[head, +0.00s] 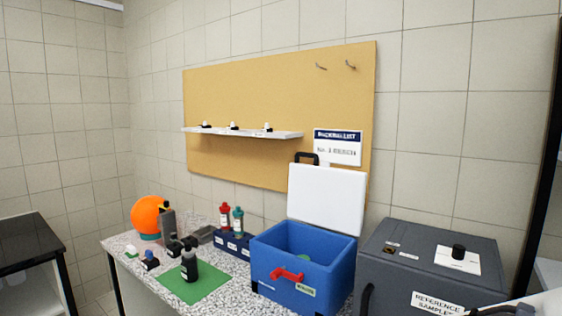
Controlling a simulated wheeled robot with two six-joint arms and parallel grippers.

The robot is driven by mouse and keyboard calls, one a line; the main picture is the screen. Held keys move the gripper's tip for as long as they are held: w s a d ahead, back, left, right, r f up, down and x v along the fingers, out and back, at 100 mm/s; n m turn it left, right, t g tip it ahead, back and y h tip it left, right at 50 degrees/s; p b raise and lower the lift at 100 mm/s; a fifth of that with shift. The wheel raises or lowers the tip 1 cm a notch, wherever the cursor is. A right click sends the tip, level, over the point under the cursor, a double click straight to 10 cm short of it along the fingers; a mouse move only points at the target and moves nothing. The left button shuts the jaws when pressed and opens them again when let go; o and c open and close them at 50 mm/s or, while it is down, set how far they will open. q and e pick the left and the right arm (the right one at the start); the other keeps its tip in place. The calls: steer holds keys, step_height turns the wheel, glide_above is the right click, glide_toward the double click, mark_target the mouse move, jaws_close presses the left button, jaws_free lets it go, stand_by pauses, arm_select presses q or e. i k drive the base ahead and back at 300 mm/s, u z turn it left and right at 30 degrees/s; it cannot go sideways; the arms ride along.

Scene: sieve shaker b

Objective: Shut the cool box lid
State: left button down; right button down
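The cool box (303,285) is a blue open-topped box on the speckled counter, with a red latch (287,275) on its front and a small label beside the latch. Its white lid (327,198) stands open, nearly upright, at the back edge of the box in front of the board. A black handle (306,158) shows at the lid's top left. The blue inside of the box is partly visible; its floor is hidden. Neither gripper's fingers show. A white and black shape at the bottom right corner may be part of my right arm.
A dark grey box (400,262) labelled reference sample stands close to the right of the cool box. Left of it are a dark blue rack (232,243) with bottles, a green mat (205,290) with a dark bottle (189,262), and an orange ball (148,216). A shelf (240,133) hangs above.

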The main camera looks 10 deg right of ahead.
mark_target(322, 196)
steer(key=u, duration=1.35)
steer(key=i, duration=1.9)
steer(key=z, duration=2.25)
